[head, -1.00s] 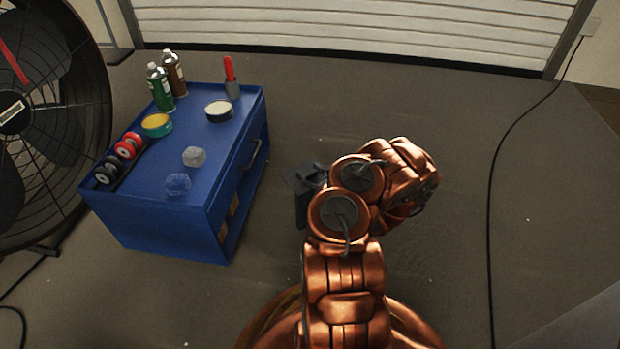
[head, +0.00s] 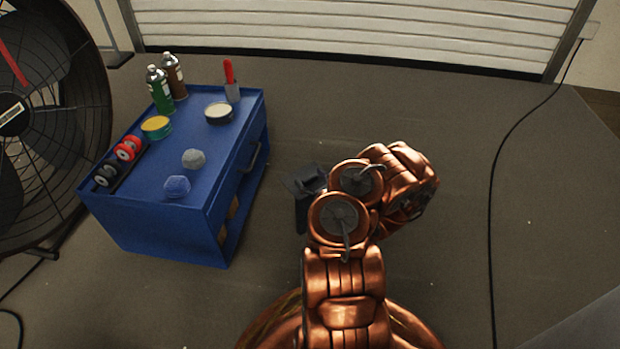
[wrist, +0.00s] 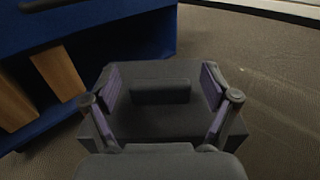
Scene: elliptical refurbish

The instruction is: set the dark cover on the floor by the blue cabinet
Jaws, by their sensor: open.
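The dark cover (wrist: 160,118) is a dark grey block with a raised ridge on top, seen in the wrist view. It appears to rest on the floor just right of the blue cabinet (head: 150,228), whose open front with brown panels also shows in the wrist view (wrist: 95,42). My gripper (wrist: 160,76) is open, its two purple-padded fingers spread on either side of the ridge, with gaps between pads and ridge. In the head view, dark shapes beside the cabinet are partly hidden by my arm, and I cannot separate cover from gripper there.
Spray cans (head: 160,90), a yellow-green tin (head: 156,127), a pale-topped tin (head: 219,113), a red-handled tool in a cup (head: 231,80) and lumps stand on the cabinet. A large fan (head: 50,120) is at left. A cable (head: 491,200) crosses the clear floor at right.

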